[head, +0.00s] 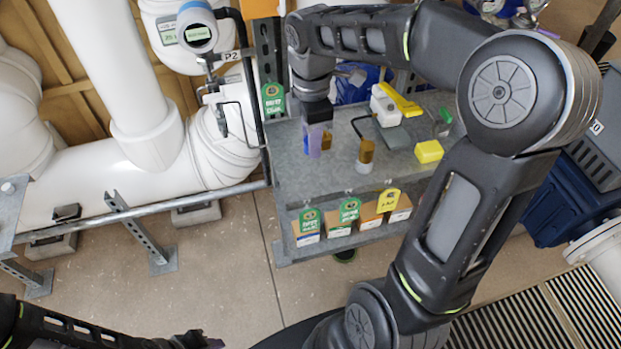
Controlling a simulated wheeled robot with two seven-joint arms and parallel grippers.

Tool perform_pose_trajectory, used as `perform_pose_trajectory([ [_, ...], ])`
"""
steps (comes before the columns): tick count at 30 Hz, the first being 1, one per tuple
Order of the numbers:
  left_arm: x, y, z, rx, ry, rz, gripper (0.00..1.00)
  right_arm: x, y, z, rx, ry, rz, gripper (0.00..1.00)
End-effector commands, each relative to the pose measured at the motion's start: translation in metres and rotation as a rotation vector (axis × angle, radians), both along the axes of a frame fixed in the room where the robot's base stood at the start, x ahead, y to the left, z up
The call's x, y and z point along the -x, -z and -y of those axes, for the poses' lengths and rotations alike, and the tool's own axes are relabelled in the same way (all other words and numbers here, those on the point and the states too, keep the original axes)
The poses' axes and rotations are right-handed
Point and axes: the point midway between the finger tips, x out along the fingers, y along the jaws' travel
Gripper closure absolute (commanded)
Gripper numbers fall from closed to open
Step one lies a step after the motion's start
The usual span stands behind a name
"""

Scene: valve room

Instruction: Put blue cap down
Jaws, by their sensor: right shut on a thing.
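My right gripper (316,143) points down over the left part of the grey cart top (290,178). Its purple-tinted fingers are shut on a small blue thing, which I take to be the blue cap (306,145). Only a sliver of the cap shows beside the fingers. I cannot tell whether it touches the cart top. My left gripper (205,342) is low at the bottom edge of the view, away from the cart; its fingers are too cut off and dark to read.
Tagged boxes (339,230) fill the lower shelf. White pipes (110,165) run at left. Bare cart top lies front left.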

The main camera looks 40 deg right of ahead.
Motion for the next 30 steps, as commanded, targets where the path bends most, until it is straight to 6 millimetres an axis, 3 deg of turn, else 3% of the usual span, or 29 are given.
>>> perform_pose_trajectory([
  [12, 0.001, -0.005, -0.001, -0.002, -0.001, -0.003, 0.67, 0.001, 0.059, 0.000, -0.001, 0.000, -0.004, 0.99],
  [23, 0.001, -0.005, -0.001, -0.002, -0.001, -0.003, 0.67, 0.000, 0.064, 0.000, 0.000, 0.000, -0.002, 0.99],
  [30, 0.001, -0.008, -0.001, -0.003, -0.002, -0.003, 0.67, 0.001, 0.094, 0.000, -0.001, -0.001, -0.005, 0.99],
])
